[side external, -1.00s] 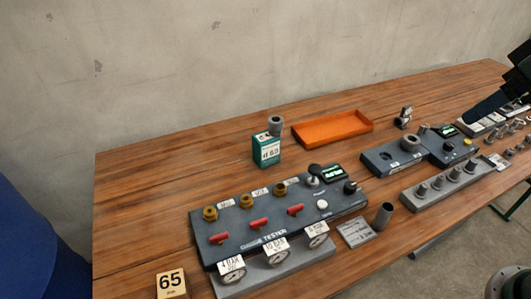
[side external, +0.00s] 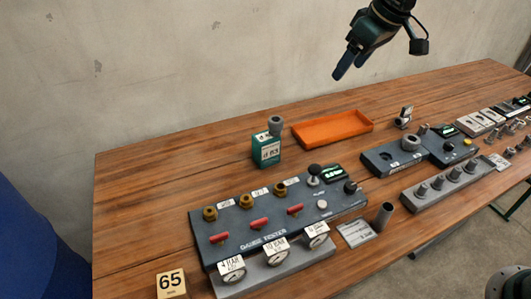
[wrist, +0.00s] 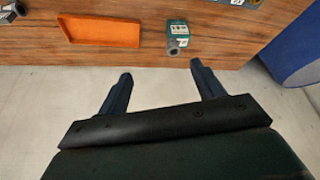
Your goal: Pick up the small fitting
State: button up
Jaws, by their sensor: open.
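The frames do not make clear which piece is the small fitting. A grey ring-like fitting (side external: 275,124) sits on the green box (side external: 267,150) in the side view. It also shows in the wrist view (wrist: 173,48). Several grey fittings (side external: 454,174) stand in the grey rack (side external: 424,204) at the right. My gripper (side external: 346,63) is open and empty, high above the back of the table. In the wrist view its two fingers (wrist: 161,72) are spread with nothing between them.
An orange tray (side external: 340,133) lies empty at the back. The gauge tester (side external: 250,220) with red handles and dials fills the front left. A dark block (side external: 378,160) with a grey ring stands right of centre. The table's left and back wood (side external: 170,170) is clear.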

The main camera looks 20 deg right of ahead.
jog(key=n, duration=0.2)
send_near(277, 123)
notch_tip(277, 123, up, 2)
jog(key=d, duration=0.2)
jog(key=shift+w+a+r+g+y, duration=0.15)
jog(key=shift+w+g+y, duration=0.15)
jog(key=shift+w+g, duration=0.15)
jog(key=shift+x, duration=4.25)
jog(key=shift+w, duration=0.15)
jog(key=shift+x, duration=2.6)
jog(key=c, duration=1.2)
